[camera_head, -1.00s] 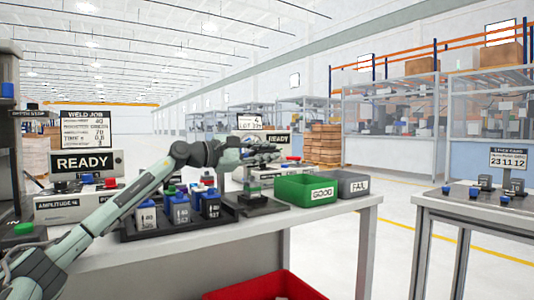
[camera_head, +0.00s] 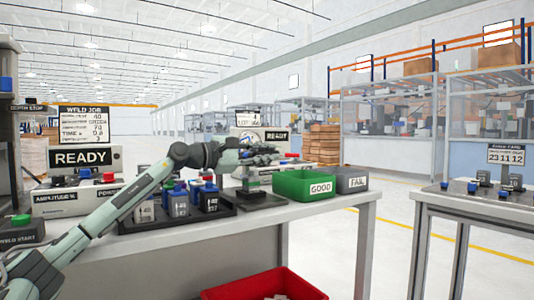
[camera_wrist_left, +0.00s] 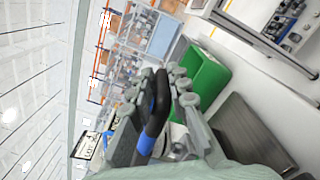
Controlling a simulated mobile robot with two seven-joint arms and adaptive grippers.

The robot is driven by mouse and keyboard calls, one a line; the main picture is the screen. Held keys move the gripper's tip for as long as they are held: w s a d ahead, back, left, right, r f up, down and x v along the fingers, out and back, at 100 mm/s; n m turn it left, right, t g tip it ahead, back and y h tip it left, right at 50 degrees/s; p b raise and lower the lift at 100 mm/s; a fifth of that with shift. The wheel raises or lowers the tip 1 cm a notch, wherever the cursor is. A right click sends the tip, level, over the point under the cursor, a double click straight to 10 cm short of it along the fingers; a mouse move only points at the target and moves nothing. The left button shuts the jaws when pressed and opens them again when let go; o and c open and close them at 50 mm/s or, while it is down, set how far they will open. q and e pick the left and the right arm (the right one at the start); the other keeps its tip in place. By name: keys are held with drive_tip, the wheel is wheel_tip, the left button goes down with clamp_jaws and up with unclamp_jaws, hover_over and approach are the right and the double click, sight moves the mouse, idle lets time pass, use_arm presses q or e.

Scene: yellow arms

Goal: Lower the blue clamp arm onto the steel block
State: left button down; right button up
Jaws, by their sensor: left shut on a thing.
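My left gripper (camera_head: 272,156) is above the dark clamp fixture (camera_head: 262,200) on the bench, left of the green bin. In the left wrist view its fingers (camera_wrist_left: 155,105) are closed around a black bar with a blue part, the blue clamp arm (camera_wrist_left: 157,112). The gripper hides most of the clamp arm in the head view. Pale metal shows beside the clamp arm in the wrist view, but I cannot tell whether it is the steel block. I cannot tell whether the clamp arm touches the block. My right gripper is not in view.
A green GOOD bin (camera_head: 306,183) and a grey FAIL bin (camera_head: 352,181) stand right of the fixture. A black tray (camera_head: 150,229) with several blue-topped parts is on its left. A red bin (camera_head: 240,290) is below the bench. A second table (camera_head: 480,207) stands at the right.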

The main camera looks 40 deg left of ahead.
use_arm(q)
drive_tip(key=c, duration=1.5)
unclamp_jaws()
drive_tip(key=shift+a+f, duration=0.1)
drive_tip(key=shift+a, duration=0.15)
drive_tip(key=shift+d, duration=0.1)
drive_tip(key=shift+v, duration=0.9)
drive_tip(key=shift+s, duration=0.65)
drive_tip(key=shift+a+v, duration=0.1)
drive_tip(key=shift+v, duration=1)
drive_tip(key=shift+a+v, duration=0.15)
drive_tip(key=shift+v, duration=0.95)
drive_tip(key=shift+w, duration=0.1)
